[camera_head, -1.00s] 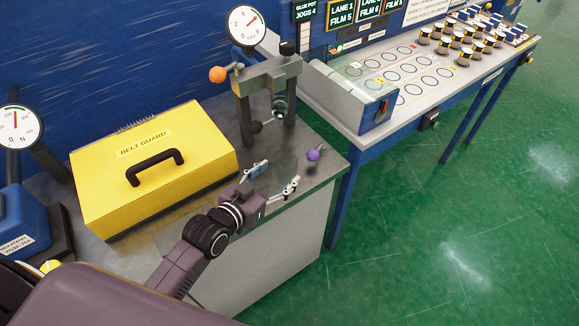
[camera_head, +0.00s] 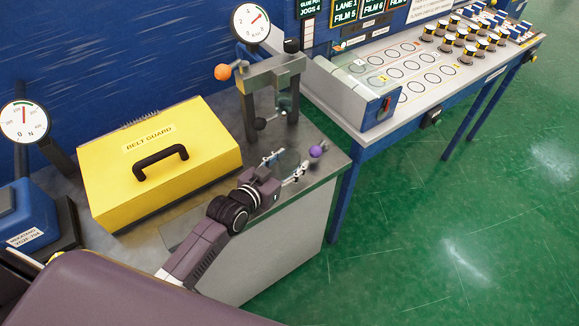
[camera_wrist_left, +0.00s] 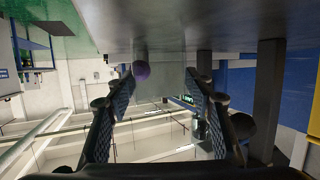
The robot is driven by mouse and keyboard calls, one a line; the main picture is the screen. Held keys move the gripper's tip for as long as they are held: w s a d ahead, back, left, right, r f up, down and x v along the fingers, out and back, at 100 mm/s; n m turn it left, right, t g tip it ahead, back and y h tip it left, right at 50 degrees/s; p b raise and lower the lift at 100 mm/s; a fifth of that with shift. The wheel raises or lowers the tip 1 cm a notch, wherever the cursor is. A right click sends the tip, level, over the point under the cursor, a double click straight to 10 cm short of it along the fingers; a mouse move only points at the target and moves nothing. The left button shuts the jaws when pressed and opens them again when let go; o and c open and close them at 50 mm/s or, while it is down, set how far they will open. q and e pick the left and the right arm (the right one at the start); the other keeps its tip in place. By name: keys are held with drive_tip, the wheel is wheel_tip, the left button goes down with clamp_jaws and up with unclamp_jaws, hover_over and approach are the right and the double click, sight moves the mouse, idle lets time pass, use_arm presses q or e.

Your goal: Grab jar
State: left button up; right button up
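My left gripper (camera_head: 285,171) is open low over the front of the grey bench, its two fingers spread. A faint, clear, glass-like shape (camera_wrist_left: 165,75) shows between the spread fingers in the left wrist view; it may be the jar, but its outline is unclear. I cannot tell whether the fingers touch it. Another clear, greenish piece (camera_head: 284,104) sits within the frame of the grey press, behind the gripper. A purple ball knob (camera_head: 317,152) is just beyond the right finger and shows in the wrist view (camera_wrist_left: 141,69). My right gripper is not in view.
The grey press (camera_head: 272,72) with dark and orange knobs and a dial stands behind the gripper. A yellow belt guard box (camera_head: 160,160) is at left. The bench's right edge is close. A lane table (camera_head: 395,75) holds several rolls at upper right.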

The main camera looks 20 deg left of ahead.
use_arm(q)
drive_tip(key=c, duration=0.8)
drive_tip(key=shift+r, duration=0.15)
